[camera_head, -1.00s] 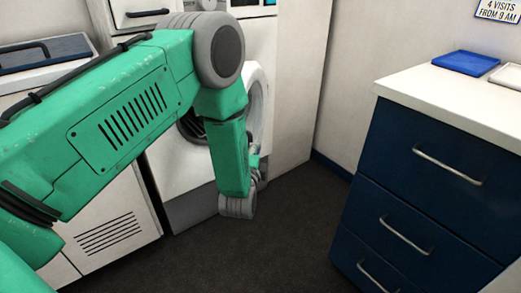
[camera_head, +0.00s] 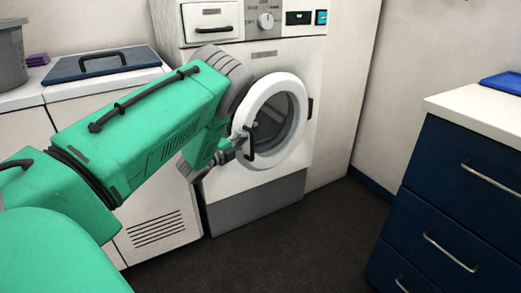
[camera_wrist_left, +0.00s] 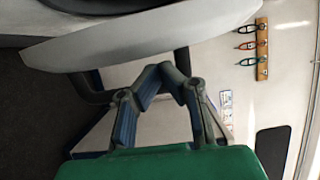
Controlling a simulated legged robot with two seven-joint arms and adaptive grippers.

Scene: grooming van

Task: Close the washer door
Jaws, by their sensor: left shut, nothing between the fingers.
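The white washer (camera_head: 262,62) stands at the back centre. Its round door (camera_head: 296,142), a white ring with dark glass, lies over the front opening; I cannot tell whether it is fully flush. The dark door handle (camera_head: 249,147) is on the door's left side. My left gripper (camera_head: 238,145) is shut and empty at the door's left edge, close to the handle; contact is unclear. In the left wrist view, the shut fingers (camera_wrist_left: 160,72) are close to the pale door rim (camera_wrist_left: 140,36) and the dark handle (camera_wrist_left: 92,92). My right gripper is not in view.
A blue drawer unit (camera_head: 450,185) stands at right. Dark floor (camera_head: 290,245) is clear between them.

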